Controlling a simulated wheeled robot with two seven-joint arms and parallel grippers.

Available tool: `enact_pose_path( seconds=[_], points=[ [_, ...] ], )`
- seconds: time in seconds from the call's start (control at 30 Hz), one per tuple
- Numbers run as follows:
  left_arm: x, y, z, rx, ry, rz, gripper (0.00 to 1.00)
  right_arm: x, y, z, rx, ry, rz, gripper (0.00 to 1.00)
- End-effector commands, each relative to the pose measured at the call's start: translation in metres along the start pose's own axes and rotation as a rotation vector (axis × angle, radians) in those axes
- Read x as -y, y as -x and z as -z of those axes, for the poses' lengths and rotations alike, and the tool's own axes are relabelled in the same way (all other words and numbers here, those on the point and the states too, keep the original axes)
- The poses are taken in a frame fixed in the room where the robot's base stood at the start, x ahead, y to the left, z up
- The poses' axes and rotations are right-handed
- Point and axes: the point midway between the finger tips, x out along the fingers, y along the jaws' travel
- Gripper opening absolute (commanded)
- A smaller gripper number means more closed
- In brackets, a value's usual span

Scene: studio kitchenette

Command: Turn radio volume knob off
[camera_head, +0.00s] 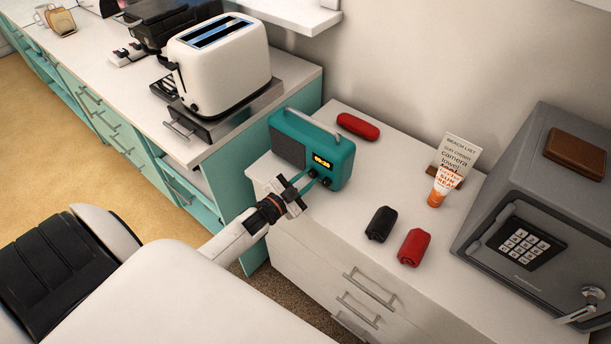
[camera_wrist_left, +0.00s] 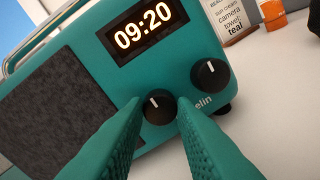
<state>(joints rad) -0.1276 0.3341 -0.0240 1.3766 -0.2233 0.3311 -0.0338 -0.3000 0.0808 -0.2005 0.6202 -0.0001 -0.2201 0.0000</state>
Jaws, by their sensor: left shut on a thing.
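The teal radio (camera_head: 320,140) stands on the white drawer cabinet, with a grey speaker grille (camera_head: 288,149), a top handle and a lit display reading 09:20 (camera_wrist_left: 145,27). Two black knobs sit below and beside the display. The left knob (camera_wrist_left: 159,107) has a white line pointing nearly up. The right knob (camera_wrist_left: 209,75) has its white mark toward the upper edge. My left gripper (camera_head: 309,179) is shut on the left knob, its teal fingers on both sides of it. Lettering by the knobs is partly hidden by a finger. My right gripper is out of view.
A red case (camera_head: 358,126), a black roll (camera_head: 381,224), a red roll (camera_head: 414,247), a sunscreen tube (camera_head: 441,187) and a list card (camera_head: 459,154) share the cabinet top. A grey safe (camera_head: 550,190) stands right. A toaster (camera_head: 222,70) stands on the counter left.

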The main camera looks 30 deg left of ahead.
Motion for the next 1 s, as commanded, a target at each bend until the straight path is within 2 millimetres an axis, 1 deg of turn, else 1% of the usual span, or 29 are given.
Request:
enact_pose_path(
  seconds=[0.07, 0.1, 0.13, 0.4, 0.53, 0.67, 0.9, 1.0],
  points=[
    [0.001, 0.001, 0.001, -0.003, 0.002, 0.001, 0.01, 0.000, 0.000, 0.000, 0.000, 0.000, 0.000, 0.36],
    [0.001, 0.001, 0.001, -0.003, 0.002, 0.001, 0.29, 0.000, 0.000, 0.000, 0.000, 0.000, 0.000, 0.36],
    [0.001, 0.001, 0.001, -0.003, 0.002, 0.001, 0.33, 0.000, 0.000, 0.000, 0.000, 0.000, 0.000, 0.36],
    [0.001, 0.001, 0.001, -0.001, 0.000, 0.001, 0.33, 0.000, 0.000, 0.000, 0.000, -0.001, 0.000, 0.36],
    [0.001, 0.010, 0.002, -0.002, 0.000, 0.001, 0.33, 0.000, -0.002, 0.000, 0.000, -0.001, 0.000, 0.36],
    [0.002, 0.032, 0.003, -0.004, -0.001, 0.002, 0.33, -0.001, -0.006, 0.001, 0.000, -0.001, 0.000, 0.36],
    [0.002, 0.084, 0.004, -0.006, 0.000, 0.003, 0.33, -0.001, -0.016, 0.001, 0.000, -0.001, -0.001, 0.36],
    [0.002, 0.101, 0.003, -0.005, 0.000, 0.003, 0.33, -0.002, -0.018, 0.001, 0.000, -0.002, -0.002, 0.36]
  ],
)
